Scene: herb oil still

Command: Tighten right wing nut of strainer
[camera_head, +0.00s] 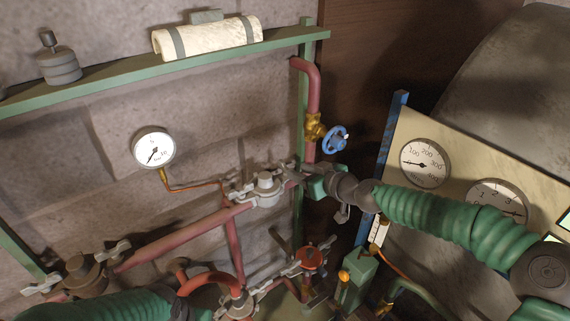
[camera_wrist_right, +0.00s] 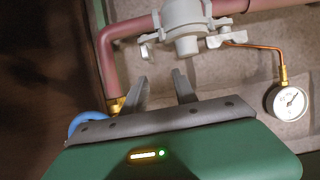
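The strainer, as I take it, is the pale grey body (camera_head: 267,190) on the red pipe, with wing nuts on both sides. In the right wrist view it (camera_wrist_right: 186,28) is at the top, seen from the opposite side up. Its right wing nut is partly hidden by my right gripper in the head view; in the wrist view it appears as the left one (camera_wrist_right: 148,46). My right gripper (camera_wrist_right: 159,88) is open, its two fingers apart with nothing between them, just short of that wing nut. My left arm's sleeve enters at bottom left; its fingers are out of view.
A blue handwheel valve (camera_head: 334,139) is just above my right gripper. A white gauge (camera_head: 153,147) on a thin copper tube is left of the strainer. A gauge panel (camera_head: 455,180) stands at right. Other wing-nut fittings, brown (camera_head: 85,272) and red (camera_head: 309,258), sit lower.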

